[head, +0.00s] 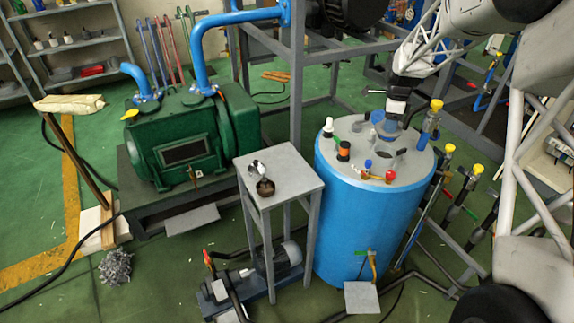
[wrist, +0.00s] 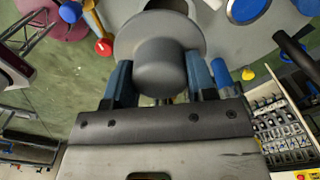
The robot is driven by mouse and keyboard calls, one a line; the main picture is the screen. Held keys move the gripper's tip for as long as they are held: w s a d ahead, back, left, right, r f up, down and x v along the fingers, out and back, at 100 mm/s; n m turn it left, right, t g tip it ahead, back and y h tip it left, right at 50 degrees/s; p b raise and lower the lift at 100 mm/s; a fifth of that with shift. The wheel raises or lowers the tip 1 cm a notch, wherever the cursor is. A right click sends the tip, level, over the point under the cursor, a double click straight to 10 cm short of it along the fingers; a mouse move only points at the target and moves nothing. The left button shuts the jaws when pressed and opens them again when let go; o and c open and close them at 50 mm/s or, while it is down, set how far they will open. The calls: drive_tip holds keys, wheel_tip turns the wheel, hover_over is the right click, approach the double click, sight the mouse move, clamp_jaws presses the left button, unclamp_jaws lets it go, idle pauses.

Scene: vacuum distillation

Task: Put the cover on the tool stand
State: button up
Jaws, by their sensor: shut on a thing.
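The cover (wrist: 165,66) is a grey round piece with a wide flange and a narrower cylindrical knob. My gripper (wrist: 160,88) has its blue fingers on both sides of the knob, shut on it. In the head view my gripper (head: 390,117) is over the top of the blue tank, and the cover (head: 389,130) shows below it, partly hidden. I cannot tell whether the cover touches the tank top. The tool stand seems to be the small grey table (head: 299,180) left of the tank. A small dark round object and a black-and-silver piece lie on its top.
The blue tank (head: 345,225) carries several fittings and a grey ring-like opening (head: 384,161) on its lid. A green pump (head: 190,145) stands behind the table at the left. A grey frame post (head: 296,75) rises behind the table. A motor (head: 283,262) sits on the floor below.

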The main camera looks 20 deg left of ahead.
drive_tip(key=s+a+f, duration=0.3)
drive_tip(key=s+a, duration=0.3)
drive_tip(key=s, duration=0.3)
drive_tip(key=s+a+f, duration=0.3)
drive_tip(key=s+a, duration=0.4)
drive_tip(key=s, duration=0.2)
drive_tip(key=s+a+f, duration=0.3)
drive_tip(key=s+a, duration=0.4)
drive_tip(key=s, duration=0.3)
drive_tip(key=shift+f, duration=0.3)
drive_tip(key=shift+w, duration=0.1)
hover_over(295, 173)
drive_tip(key=shift+d+f, duration=0.1)
drive_tip(key=shift+f, duration=0.6)
drive_tip(key=shift+f, duration=0.1)
drive_tip(key=shift+f, duration=1.7)
drive_tip(key=shift+f, duration=0.1)
drive_tip(key=o, duration=1)
drive_tip(key=shift+o, duration=0.2)
